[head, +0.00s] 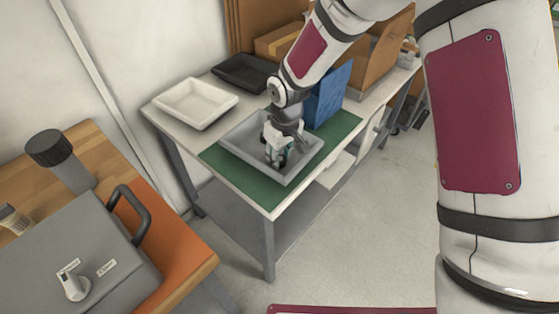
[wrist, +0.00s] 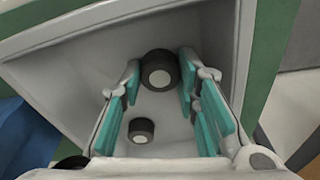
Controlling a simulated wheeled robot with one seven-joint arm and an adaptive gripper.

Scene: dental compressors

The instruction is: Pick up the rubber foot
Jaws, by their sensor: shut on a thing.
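The rubber foot (wrist: 160,70) is a short black cylinder with a pale centre. In the wrist view it sits between my gripper's teal fingertips (wrist: 161,76), which touch it on both sides. My gripper (head: 278,158) is shut on it, down inside the grey tray (head: 247,162) in the head view. The foot itself cannot be made out in the head view. A second, similar black foot (wrist: 141,130) appears lower between the fingers in the wrist view, apart from the held one.
The tray lies on a green mat (head: 228,170) on a white table. A blue bin (head: 329,98) stands just behind it, a white tray (head: 195,102) at left and a black tray (head: 243,72) at the back. A wooden bench with a grey case (head: 75,250) is nearer left.

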